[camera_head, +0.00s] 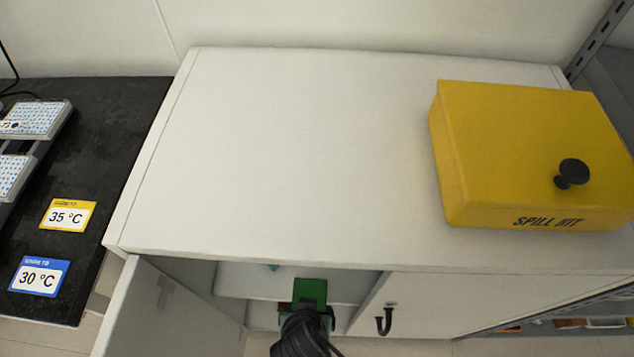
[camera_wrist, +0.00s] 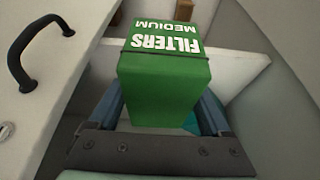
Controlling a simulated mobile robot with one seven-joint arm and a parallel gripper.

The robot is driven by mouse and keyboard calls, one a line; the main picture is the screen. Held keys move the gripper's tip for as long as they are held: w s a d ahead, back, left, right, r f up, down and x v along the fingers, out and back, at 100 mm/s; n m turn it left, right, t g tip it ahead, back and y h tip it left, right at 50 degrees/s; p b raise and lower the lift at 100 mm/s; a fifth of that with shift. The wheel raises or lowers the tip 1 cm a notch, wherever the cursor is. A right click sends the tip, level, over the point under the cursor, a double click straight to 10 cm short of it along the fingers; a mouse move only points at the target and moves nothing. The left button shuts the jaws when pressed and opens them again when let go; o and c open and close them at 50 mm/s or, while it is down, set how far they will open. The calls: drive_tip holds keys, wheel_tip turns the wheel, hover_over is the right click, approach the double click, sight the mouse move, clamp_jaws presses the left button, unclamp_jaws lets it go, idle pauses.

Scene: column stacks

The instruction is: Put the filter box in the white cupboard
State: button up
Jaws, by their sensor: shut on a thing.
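The green filter box (camera_wrist: 165,85), marked "FILTERS MEDIUM", is held between the fingers of my gripper (camera_wrist: 165,110). In the head view the green box (camera_head: 310,291) shows at the front opening of the white cupboard (camera_head: 300,150), with my gripper (camera_head: 306,312) just in front of it. The cupboard's left door (camera_head: 165,310) stands open. The right door (camera_head: 425,305), with a black handle (camera_head: 384,321), looks closed. A pale shelf (camera_head: 240,281) shows inside the opening. Whether the box touches the shelf cannot be told.
A yellow spill kit box (camera_head: 530,160) with a black knob sits on the cupboard top, whose left part is clear. A dark bench (camera_head: 120,130) with temperature cards stands at the left. A small teal thing (camera_wrist: 190,123) shows behind the box in the wrist view.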

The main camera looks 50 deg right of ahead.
drive_tip(key=w+d+b, duration=0.2)
drive_tip(key=w+d, duration=0.6)
drive_tip(key=d, duration=0.1)
wheel_tip(320, 180, down, 7)
drive_tip(key=b, duration=0.3)
drive_tip(key=shift+s+r, duration=0.1)
drive_tip(key=shift+r, duration=0.05)
drive_tip(key=shift+d+f, duration=0.1)
drive_tip(key=shift+f, duration=0.15)
drive_tip(key=shift+r, duration=0.1)
drive_tip(key=o, duration=1.3)
drive_tip(key=shift+c, duration=0.2)
